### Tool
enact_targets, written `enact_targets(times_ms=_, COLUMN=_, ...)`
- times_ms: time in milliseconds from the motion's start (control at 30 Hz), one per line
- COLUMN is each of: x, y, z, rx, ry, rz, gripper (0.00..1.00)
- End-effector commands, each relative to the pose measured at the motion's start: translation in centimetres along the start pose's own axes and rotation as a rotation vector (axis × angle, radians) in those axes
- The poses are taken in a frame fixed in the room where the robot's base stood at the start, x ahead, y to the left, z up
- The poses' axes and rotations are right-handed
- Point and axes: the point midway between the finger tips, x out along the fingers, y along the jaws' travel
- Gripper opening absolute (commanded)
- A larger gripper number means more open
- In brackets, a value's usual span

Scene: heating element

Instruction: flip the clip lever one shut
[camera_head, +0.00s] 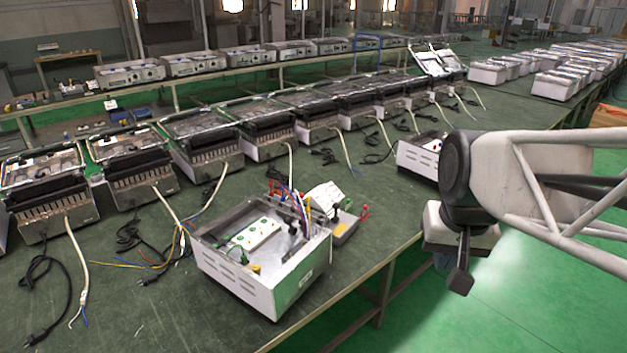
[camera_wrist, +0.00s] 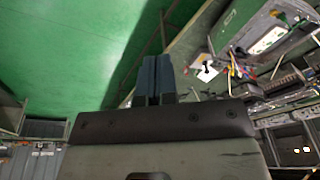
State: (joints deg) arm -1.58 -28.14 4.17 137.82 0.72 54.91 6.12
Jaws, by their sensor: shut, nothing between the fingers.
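An open white metal box (camera_head: 262,262) stands on the green bench, with a white socket strip (camera_head: 254,236) and small dark and yellow parts inside. Beside its back right corner is a small grey unit (camera_head: 340,230) with a white card, coloured wires and a red part (camera_head: 364,211). Which small part is clip lever one, and its position, I cannot tell. My gripper (camera_head: 461,268) is shut and empty, pointing down beyond the bench's right edge, well right of the box. Its fingers (camera_wrist: 154,78) are together in the wrist view, where the box (camera_wrist: 270,35) shows at upper right.
The bench (camera_head: 150,310) holds a row of similar appliances (camera_head: 205,140) with loose cables at the back left. Another white box (camera_head: 418,155) stands near the bench's right edge, behind my gripper. Green floor (camera_head: 540,310) lies open at right.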

Motion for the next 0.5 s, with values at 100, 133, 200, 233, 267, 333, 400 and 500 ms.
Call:
enact_targets(times_ms=100, x=-0.1, y=-0.7, z=-2.2, rx=0.015, ry=-0.011, rz=-0.005, gripper=0.0)
enact_targets(times_ms=133, x=-0.1, y=-0.9, z=-2.7, rx=0.019, ry=-0.013, rz=-0.007, gripper=0.0)
enact_targets(times_ms=200, x=-0.1, y=-1.4, z=-3.9, rx=0.028, ry=-0.019, rz=-0.009, gripper=0.0)
enact_targets(times_ms=233, x=-0.1, y=-1.5, z=-4.4, rx=0.033, ry=-0.022, rz=-0.01, gripper=0.0)
enact_targets(times_ms=267, x=-0.1, y=-1.7, z=-5.0, rx=0.038, ry=-0.025, rz=-0.011, gripper=0.0)
enact_targets(times_ms=333, x=-0.1, y=-2.2, z=-6.2, rx=0.048, ry=-0.031, rz=-0.014, gripper=0.0)
enact_targets(times_ms=400, x=-0.1, y=-2.6, z=-7.4, rx=0.058, ry=-0.037, rz=-0.016, gripper=0.0)
enact_targets(times_ms=500, x=0.1, y=-3.3, z=-9.1, rx=0.072, ry=-0.046, rz=-0.02, gripper=0.0)
